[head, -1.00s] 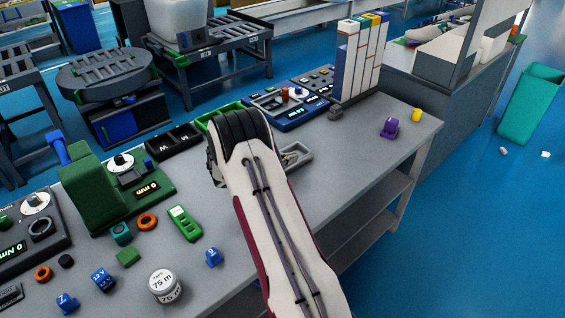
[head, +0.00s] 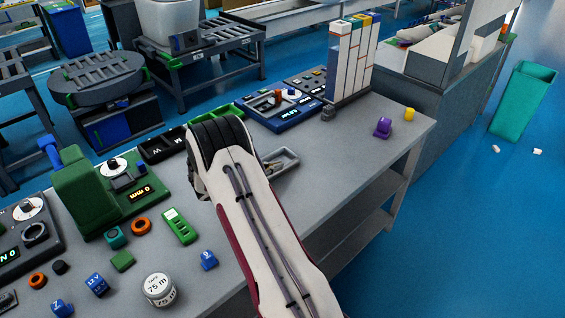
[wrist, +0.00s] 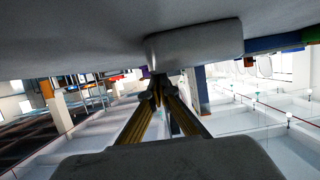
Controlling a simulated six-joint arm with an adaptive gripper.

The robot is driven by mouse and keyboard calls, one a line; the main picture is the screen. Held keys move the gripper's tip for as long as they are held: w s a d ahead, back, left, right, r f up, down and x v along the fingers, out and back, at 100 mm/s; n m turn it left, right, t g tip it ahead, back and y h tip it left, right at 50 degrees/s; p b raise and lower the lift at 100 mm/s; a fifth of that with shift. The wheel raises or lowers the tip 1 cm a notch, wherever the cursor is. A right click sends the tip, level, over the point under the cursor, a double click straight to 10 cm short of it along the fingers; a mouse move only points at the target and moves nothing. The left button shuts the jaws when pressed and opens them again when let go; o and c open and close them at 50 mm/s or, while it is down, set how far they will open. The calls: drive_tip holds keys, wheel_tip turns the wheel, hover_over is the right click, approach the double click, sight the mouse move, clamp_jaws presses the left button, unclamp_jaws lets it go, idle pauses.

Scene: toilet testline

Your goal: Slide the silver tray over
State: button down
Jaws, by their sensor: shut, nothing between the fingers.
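The silver tray (head: 293,164) is a small, shallow grey tray on the grey worktable. In the head view it lies just right of my dark wrist, which hides its left part. The wrist view is upside down, with the tabletop along the top. A rounded grey block there, apparently the tray (wrist: 195,45), lies right in front of my fingers. My gripper (wrist: 157,90) is shut and empty, its fingertips together close by the tray's side. I cannot tell whether they touch it. The head view hides the fingers behind my arm.
A blue tray of parts (head: 278,112) and a white organizer rack (head: 347,62) stand behind the tray. A purple part (head: 383,127) and yellow cylinder (head: 409,114) lie right. Table between is clear.

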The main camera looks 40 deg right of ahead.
drive_tip(key=a, duration=0.9)
drive_tip(key=a+f, duration=0.1)
drive_tip(key=a, duration=0.3)
drive_tip(key=shift+s+a, duration=0.2)
drive_tip(key=shift+a, duration=0.15)
drive_tip(key=shift+w+r, duration=0.1)
drive_tip(key=shift+r, duration=0.8)
drive_tip(key=shift+d+r, duration=0.1)
drive_tip(key=shift+r, duration=0.05)
drive_tip(key=shift+r, duration=0.15)
drive_tip(key=shift+a, duration=0.3)
drive_tip(key=a, duration=1.1)
drive_tip(key=shift+a, duration=0.25)
